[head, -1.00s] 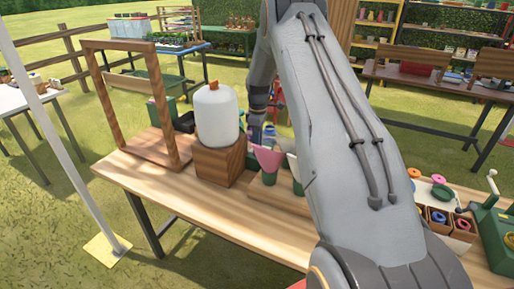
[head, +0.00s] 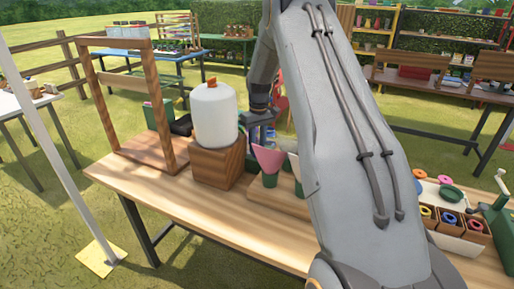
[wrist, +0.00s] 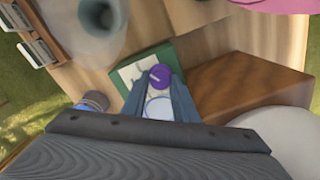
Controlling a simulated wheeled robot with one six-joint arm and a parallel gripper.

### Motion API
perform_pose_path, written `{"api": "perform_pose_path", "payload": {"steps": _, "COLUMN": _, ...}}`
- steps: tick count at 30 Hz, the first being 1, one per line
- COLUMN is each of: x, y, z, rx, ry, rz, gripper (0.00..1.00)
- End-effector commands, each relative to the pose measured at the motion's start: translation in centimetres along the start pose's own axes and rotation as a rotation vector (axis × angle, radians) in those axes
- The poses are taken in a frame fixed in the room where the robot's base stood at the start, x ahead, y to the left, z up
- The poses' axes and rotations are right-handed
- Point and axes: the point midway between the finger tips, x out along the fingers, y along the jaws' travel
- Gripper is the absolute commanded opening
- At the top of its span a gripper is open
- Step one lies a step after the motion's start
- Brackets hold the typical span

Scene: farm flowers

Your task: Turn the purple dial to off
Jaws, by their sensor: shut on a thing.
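In the wrist view the purple dial (wrist: 160,75) sits on a green box (wrist: 181,62) with a pale panel face (wrist: 127,74). A small light mark shows on the dial. My gripper (wrist: 157,82) has its two fingers on either side of the dial and is shut on it. In the head view my gripper (head: 261,120) is low behind the tabletop items, just right of the white dispenser (head: 216,115). The dial is hidden from the head view.
The dispenser stands on a wooden block (head: 213,166), close to my gripper's right in the wrist view. A pink cone (head: 267,158) stands in front of my gripper. A wooden frame (head: 96,100) is at left. The table's front left (head: 180,200) is clear.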

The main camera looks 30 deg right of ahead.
Motion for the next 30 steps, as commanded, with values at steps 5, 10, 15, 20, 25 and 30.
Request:
{"api": "perform_pose_path", "payload": {"steps": 5, "x": 0.02, "y": -0.02, "z": 0.03, "rx": 0.036, "ry": 0.000, "rz": -0.001, "gripper": 0.04}}
{"api": "perform_pose_path", "payload": {"steps": 10, "x": 0.01, "y": -0.02, "z": 0.04, "rx": 0.046, "ry": 0.001, "rz": -0.001, "gripper": 0.04}}
{"api": "perform_pose_path", "payload": {"steps": 15, "x": 0.00, "y": -0.02, "z": 0.03, "rx": 0.046, "ry": 0.001, "rz": -0.001, "gripper": 0.04}}
{"api": "perform_pose_path", "payload": {"steps": 20, "x": 0.00, "y": -0.02, "z": 0.03, "rx": 0.046, "ry": 0.001, "rz": -0.001, "gripper": 0.33}}
{"api": "perform_pose_path", "payload": {"steps": 25, "x": 0.00, "y": -0.01, "z": 0.02, "rx": 0.045, "ry": 0.001, "rz": -0.001, "gripper": 0.45}}
{"api": "perform_pose_path", "payload": {"steps": 30, "x": -0.02, "y": 0.00, "z": 0.01, "rx": 0.045, "ry": 0.001, "rz": 0.000, "gripper": 0.45}}
